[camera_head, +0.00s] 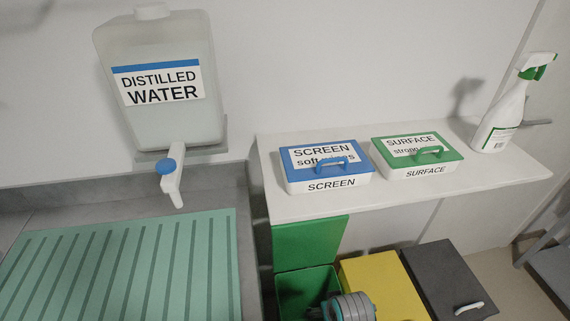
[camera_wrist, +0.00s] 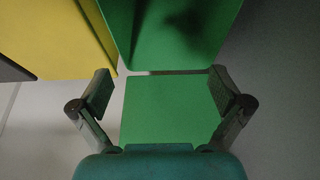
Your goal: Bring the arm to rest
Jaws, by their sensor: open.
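My gripper (camera_head: 322,311) is at the bottom edge of the head view, over the open green bin (camera_head: 305,282). In the wrist view my gripper (camera_wrist: 162,88) has its two dark fingers spread wide, with nothing between them.
A yellow bin (camera_head: 375,285) and a dark grey bin (camera_head: 448,280) stand right of the green one. Above, a white shelf (camera_head: 270,165) holds a blue-lidded SCREEN box (camera_head: 325,187), a green-lidded SURFACE box (camera_head: 425,172) and a spray bottle (camera_head: 500,120). A water tank (camera_head: 160,125) hangs left, near a ribbed green mat (camera_head: 130,265).

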